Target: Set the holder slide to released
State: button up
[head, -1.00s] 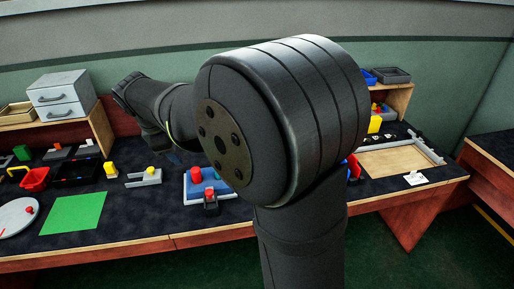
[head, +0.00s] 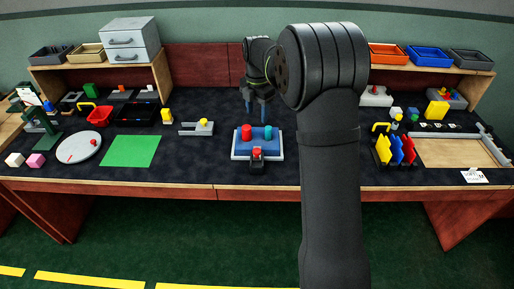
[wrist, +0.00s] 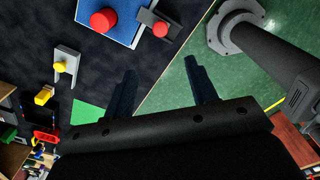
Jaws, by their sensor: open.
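A blue board with a pale rim (head: 239,154) lies at the middle of the table and carries a red cylinder (head: 246,132) and teal cylinders. A dark block with a red knob (head: 257,154) sits at its front edge; it also shows in the wrist view (wrist: 160,29). A grey slotted fixture (head: 190,130) with a yellow knob (head: 204,122) stands to the left. I cannot tell for sure which one is the holder slide. My gripper (head: 259,108) is open and empty, above the table behind the board; its two fingers also show apart in the wrist view (wrist: 160,75).
A green mat (head: 130,151) and a grey disc (head: 79,149) lie on the left. Coloured upright plates (head: 395,150) and a wooden tray (head: 455,152) are on the right. Shelves with bins stand at both back corners.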

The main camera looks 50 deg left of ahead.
aim_at(257, 150)
notch_tip(257, 150, down, 17)
jog(key=shift+r, duration=0.1)
dwell(0.3)
